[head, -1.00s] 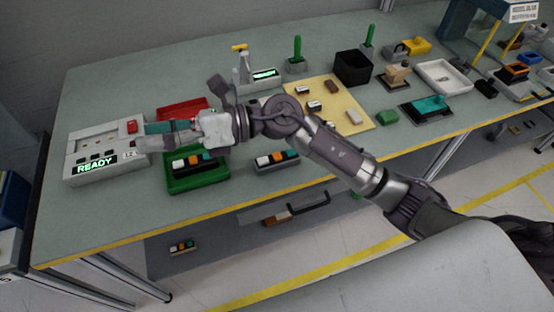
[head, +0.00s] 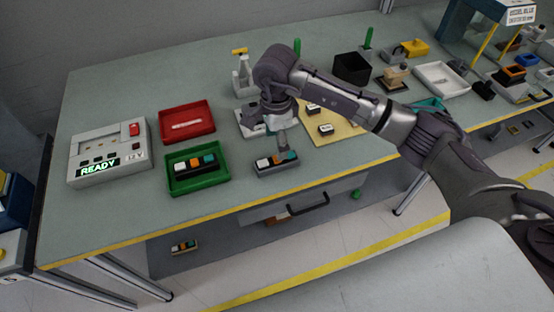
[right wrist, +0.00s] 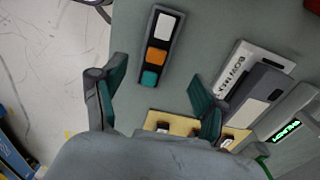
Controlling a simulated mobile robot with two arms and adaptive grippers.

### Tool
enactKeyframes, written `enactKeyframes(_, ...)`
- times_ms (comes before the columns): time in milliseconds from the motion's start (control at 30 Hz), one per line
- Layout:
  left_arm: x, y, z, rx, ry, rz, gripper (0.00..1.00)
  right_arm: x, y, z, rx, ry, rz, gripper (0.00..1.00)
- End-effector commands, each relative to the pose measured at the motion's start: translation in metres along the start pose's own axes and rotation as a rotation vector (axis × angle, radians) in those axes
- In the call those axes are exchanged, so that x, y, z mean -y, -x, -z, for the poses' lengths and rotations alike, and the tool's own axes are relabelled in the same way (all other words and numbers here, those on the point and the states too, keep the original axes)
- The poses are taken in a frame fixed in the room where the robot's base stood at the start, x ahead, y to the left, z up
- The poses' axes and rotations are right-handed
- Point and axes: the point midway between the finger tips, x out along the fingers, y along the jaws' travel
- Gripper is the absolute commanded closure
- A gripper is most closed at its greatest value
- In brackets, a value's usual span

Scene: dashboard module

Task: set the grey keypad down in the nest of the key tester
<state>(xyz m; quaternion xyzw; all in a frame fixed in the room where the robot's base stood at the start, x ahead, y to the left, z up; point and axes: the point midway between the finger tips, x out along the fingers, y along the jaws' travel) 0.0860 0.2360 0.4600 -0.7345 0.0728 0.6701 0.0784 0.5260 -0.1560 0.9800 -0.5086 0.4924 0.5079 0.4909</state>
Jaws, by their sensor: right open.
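The grey keypad (head: 276,167), a dark grey bar with white, orange and teal keys, lies on the bench right of the green tray. In the right wrist view the keypad (right wrist: 157,50) lies beyond the fingertips, roughly in line with their gap. My right gripper (head: 282,145) points down just above it, partly covering its teal end. In the right wrist view the gripper (right wrist: 155,103) is open and empty. The light grey box with a READY display, which I take as the key tester (head: 140,160), stands at the left; its recessed nest (head: 98,143) holds no keypad. My left gripper is out of view.
A green tray (head: 198,186) holds a similar keypad (head: 194,163). A red tray (head: 187,107) lies behind it. A grey fixture with a yellow handle (head: 240,52) stands behind my gripper. A yellow mat (head: 345,132) with small parts lies to the right.

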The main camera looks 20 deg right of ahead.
Motion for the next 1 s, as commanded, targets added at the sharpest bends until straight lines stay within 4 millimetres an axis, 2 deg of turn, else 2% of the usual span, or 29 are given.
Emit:
enactKeyframes(267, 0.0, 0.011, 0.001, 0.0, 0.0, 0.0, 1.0, -0.003, -0.021, -0.001, 0.002, 0.001, -0.003, 0.27)
enactKeyframes(433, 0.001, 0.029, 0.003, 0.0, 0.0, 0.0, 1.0, -0.008, -0.046, 0.0, 0.002, 0.0, -0.006, 0.27)
enactKeyframes(567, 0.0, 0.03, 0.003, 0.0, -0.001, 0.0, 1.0, -0.006, -0.063, 0.0, 0.002, 0.0, -0.002, 0.27)
enactKeyframes(833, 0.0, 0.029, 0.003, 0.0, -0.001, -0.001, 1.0, -0.005, -0.068, -0.001, 0.003, 0.001, 0.001, 0.27)
enactKeyframes(867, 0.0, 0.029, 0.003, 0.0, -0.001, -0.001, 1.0, -0.005, -0.068, -0.001, 0.003, 0.001, 0.001, 0.29)
enactKeyframes(1000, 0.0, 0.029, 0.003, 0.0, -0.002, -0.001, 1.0, -0.005, -0.068, -0.001, 0.003, 0.001, 0.001, 0.52)
